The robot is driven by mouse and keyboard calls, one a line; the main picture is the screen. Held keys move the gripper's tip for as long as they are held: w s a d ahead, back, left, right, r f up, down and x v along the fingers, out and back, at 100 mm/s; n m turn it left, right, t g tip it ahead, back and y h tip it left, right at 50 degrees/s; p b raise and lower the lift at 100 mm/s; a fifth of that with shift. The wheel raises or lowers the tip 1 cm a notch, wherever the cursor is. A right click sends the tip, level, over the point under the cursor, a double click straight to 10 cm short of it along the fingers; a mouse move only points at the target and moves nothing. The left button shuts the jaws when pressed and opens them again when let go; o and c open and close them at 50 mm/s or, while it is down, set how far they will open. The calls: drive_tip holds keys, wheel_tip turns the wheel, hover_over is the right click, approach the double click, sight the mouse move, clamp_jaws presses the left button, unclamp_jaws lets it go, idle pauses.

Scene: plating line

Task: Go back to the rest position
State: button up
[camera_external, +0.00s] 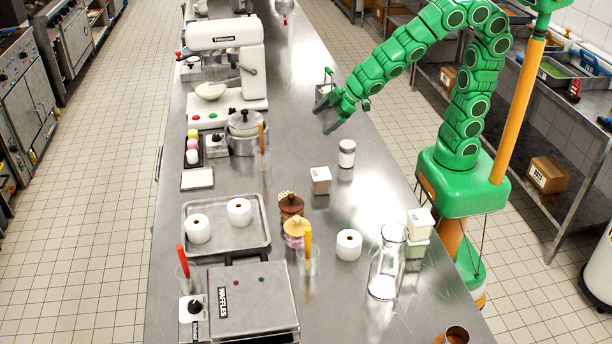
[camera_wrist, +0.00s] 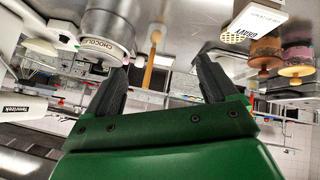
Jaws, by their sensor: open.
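My gripper (camera_external: 327,114) is at the end of the green arm, above the steel counter (camera_external: 330,230) near its right edge. In the wrist view its two dark fingers (camera_wrist: 158,85) stand apart, with nothing held between them. A white-lidded jar (camera_external: 347,154) stands on the counter below and in front of the gripper.
A white mixer (camera_external: 226,55) and a metal pot (camera_external: 243,128) stand at the counter's left. A tray (camera_external: 247,248) holds two white rolls. A waffle maker (camera_external: 250,300), glass flask (camera_external: 388,260) and white boxes (camera_external: 320,180) stand nearer.

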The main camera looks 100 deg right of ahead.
drive_tip(key=s+d+m+g, duration=0.1)
drive_tip(key=s+d+g, duration=0.15)
drive_tip(key=s, duration=0.45)
drive_tip(key=s+d+m+g, duration=0.2)
drive_tip(key=s+g, duration=0.1)
drive_tip(key=s, duration=0.4)
drive_tip(key=s+a+g, duration=0.2)
drive_tip(key=s, duration=0.8)
drive_tip(key=s+a+g+y, duration=0.1)
drive_tip(key=s+a+g, duration=0.1)
drive_tip(key=s, duration=0.7)
drive_tip(key=shift+s+a+f+m, duration=0.15)
drive_tip(key=shift+s+a+m, duration=0.2)
drive_tip(key=shift+a, duration=0.3)
drive_tip(key=shift+g, duration=0.25)
